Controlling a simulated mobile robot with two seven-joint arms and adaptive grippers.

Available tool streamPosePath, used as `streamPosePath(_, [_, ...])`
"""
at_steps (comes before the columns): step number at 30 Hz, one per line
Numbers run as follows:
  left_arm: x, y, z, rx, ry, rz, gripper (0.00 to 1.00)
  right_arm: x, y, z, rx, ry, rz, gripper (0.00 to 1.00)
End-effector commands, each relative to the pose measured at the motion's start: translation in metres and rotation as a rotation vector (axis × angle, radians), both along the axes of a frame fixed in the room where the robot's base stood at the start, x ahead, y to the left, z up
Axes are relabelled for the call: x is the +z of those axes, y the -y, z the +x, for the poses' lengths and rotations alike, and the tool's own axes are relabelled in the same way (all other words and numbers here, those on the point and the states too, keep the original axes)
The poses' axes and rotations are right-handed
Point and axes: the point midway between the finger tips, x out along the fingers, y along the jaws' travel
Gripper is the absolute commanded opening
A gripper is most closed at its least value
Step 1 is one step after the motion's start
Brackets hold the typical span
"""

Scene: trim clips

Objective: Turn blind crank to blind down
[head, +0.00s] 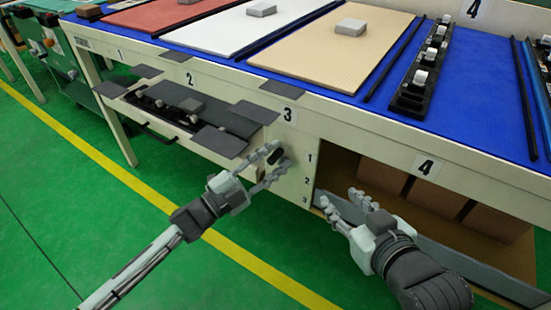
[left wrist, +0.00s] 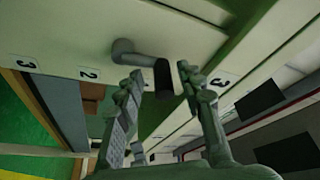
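The crank (head: 276,156) is on the cream front panel of the table, left of the open compartment. In the left wrist view it is a grey bent arm (left wrist: 140,56) with a dark knob (left wrist: 163,78). My left gripper (head: 279,160) is open, with its fingers on either side of the knob; the left wrist view (left wrist: 160,72) shows gaps at the fingertips, and I cannot tell whether either finger touches. My right gripper (head: 342,198) is open and empty in front of the compartment. A grey panel (head: 450,257) runs along the compartment's lower front; I cannot tell whether it is the blind.
Brown boxes (head: 383,178) stand inside the compartment. A drawer with grey flaps (head: 220,142) sticks out left of the crank. The blue tabletop (head: 470,120) carries boards, grey blocks and a black rail of clips (head: 425,70). Green floor (head: 110,220) is clear at the left.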

Motion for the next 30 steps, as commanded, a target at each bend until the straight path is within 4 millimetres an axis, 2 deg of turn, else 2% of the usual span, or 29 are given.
streamPosePath(16, [-0.023,-0.081,-0.056,0.001,-0.005,0.005,0.38,0.0,0.0,0.0,0.0,-0.001,0.001,0.4])
streamPosePath(22, [-0.025,-0.093,-0.065,0.001,-0.003,0.003,0.38,0.0,0.0,0.0,0.0,-0.001,0.001,0.4])
streamPosePath(30, [-0.025,-0.095,-0.066,0.001,-0.003,0.003,0.38,0.0,0.0,0.0,-0.001,-0.002,0.0,0.4])
